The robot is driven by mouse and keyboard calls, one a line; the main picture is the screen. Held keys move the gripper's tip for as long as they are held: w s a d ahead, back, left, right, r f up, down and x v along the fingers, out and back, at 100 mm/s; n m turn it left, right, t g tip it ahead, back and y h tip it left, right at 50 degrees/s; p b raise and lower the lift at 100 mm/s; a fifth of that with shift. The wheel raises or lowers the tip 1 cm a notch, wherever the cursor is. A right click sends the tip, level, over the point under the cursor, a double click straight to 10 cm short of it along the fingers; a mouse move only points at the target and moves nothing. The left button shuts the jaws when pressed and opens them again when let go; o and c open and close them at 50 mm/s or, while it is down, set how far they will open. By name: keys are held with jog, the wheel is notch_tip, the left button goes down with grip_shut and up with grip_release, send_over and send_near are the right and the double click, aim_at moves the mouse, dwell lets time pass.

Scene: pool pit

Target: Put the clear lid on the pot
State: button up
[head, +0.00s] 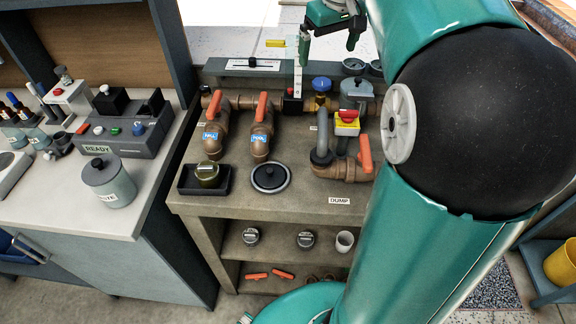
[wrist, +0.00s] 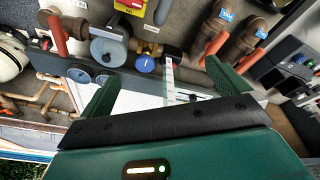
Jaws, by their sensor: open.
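An olive, see-through-looking cap with a knob (head: 207,174) sits in a black tray (head: 188,192) on the pipe bench; it may be the clear lid. To its right a dark round piece with a pale rim and central knob (head: 270,177) lies flush on the bench top; I cannot tell whether it is the pot. My gripper (head: 328,42) is open and empty above the back of the bench, far from both. In the wrist view its green fingers (wrist: 160,88) are spread with nothing between them. Neither piece shows clearly there.
Brown pipes with orange-handled valves (head: 262,108) stand behind the tray. A blue-capped valve (head: 321,85) and a grey round housing (head: 357,90) are near my gripper. A lidded grey canister (head: 110,182) stands on the left bench.

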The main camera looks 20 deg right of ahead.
jog(key=s+a+f+t, duration=0.1)
jog(key=s+a+f, duration=0.4)
jog(key=s+a, duration=0.4)
jog(key=s+a+f+t, duration=0.2)
jog(key=s+a+f, duration=0.3)
jog(key=s+a, duration=0.5)
jog(key=shift+s+f+m, duration=0.2)
jog(key=shift+s+m, duration=0.15)
jog(key=shift+m, duration=0.05)
